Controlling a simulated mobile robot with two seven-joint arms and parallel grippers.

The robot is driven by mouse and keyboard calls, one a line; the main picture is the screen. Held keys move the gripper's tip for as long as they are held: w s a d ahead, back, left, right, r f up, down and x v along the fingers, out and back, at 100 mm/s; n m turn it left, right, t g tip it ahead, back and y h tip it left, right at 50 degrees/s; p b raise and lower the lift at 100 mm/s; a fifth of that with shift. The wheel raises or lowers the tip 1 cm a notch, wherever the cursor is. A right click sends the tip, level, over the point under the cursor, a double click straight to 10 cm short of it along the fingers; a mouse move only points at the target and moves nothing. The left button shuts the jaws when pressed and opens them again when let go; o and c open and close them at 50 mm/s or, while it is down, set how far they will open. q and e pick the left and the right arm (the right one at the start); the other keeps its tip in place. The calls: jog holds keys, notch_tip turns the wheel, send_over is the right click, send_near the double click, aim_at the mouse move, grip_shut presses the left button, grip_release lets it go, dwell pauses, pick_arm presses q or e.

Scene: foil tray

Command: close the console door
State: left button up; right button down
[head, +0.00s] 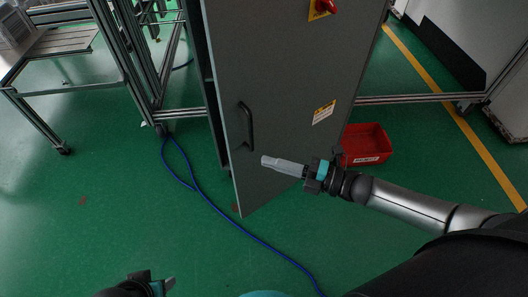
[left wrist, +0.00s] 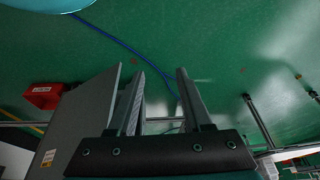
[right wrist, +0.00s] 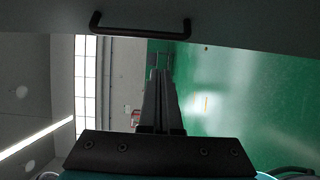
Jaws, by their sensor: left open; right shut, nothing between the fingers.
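The grey console door (head: 275,90) stands ajar in the head view, with a dark gap along its left edge. Its black handle (head: 246,125) is near that left edge; the handle also shows in the right wrist view (right wrist: 140,30). My right gripper (head: 266,161) is shut and empty, in front of the door just below and right of the handle. I cannot tell if it touches the door. My left gripper (head: 170,283) is low at the bottom edge, away from the door; in the left wrist view its fingers (left wrist: 158,90) are apart with nothing between them, and the door (left wrist: 85,120) shows beside them.
A red bin (head: 368,145) sits on the floor right of the door. A blue cable (head: 230,232) runs across the green floor below the door. A metal frame table (head: 60,45) stands at the left. Open floor lies at the lower left.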

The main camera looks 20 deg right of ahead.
pick_arm(q)
jog(key=shift+t, duration=0.3)
jog(key=shift+r+b, duration=0.85)
jog(key=shift+r, duration=1.3)
pick_arm(e)
jog(key=shift+w+a, duration=0.15)
jog(key=shift+w, duration=0.95)
jog(key=shift+w+a, duration=0.15)
jog(key=shift+w, duration=0.95)
pick_arm(q)
jog(key=shift+w, duration=0.1)
pick_arm(e)
jog(key=shift+a, duration=0.1)
